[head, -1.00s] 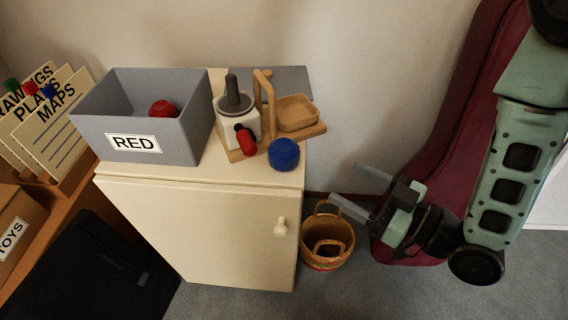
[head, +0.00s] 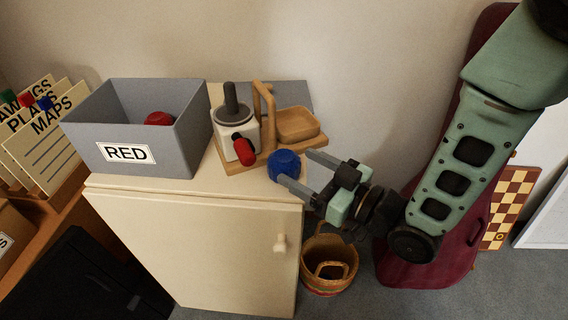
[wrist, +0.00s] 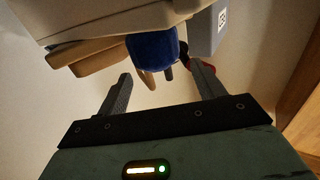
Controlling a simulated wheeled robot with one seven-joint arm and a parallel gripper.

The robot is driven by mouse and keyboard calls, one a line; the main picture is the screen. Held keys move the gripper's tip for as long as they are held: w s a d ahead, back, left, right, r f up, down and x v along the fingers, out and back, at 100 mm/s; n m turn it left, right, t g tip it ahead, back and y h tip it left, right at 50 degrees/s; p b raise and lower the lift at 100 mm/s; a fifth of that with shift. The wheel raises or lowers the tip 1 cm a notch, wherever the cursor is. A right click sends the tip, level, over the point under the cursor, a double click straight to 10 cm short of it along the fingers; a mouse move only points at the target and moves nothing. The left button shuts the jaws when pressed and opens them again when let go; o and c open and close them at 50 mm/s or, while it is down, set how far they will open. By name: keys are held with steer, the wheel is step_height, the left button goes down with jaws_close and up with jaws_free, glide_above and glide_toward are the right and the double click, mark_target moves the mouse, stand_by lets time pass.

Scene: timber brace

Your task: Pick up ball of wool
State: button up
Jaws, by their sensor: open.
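A blue ball (head: 284,164), which I take for the ball of wool, rests at the right front corner of the cream cabinet top (head: 235,186). My gripper (head: 295,166) is open and empty, reaching in from the right. In the head view one finger shows behind the ball's right side and the other in front of its lower edge. In the wrist view the ball (wrist: 152,48) appears just beyond and between the open fingertips (wrist: 160,74). I cannot tell whether either finger touches it.
A wooden stand with a tray (head: 297,124) and a white jar (head: 236,142) with a red item (head: 243,150) stand close behind the ball. A grey box marked RED (head: 192,140) holds a red ball (head: 159,118). A wicker basket (head: 328,278) stands on the floor below.

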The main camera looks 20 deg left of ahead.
mark_target(271, 154)
steer(key=shift+f+p+x, duration=0.1)
steer(key=shift+f+x, duration=0.1)
steer(key=shift+x, duration=0.8)
steer(key=shift+f+p+x, duration=0.1)
steer(key=shift+f+x, duration=0.1)
steer(key=shift+x, duration=0.8)
steer(key=shift+f+p+x, duration=0.1)
steer(key=shift+f+x, duration=0.1)
steer(key=shift+x, duration=0.8)
steer(key=shift+w, duration=0.15)
steer(key=shift+c, duration=0.3)
steer(key=c, duration=0.8)
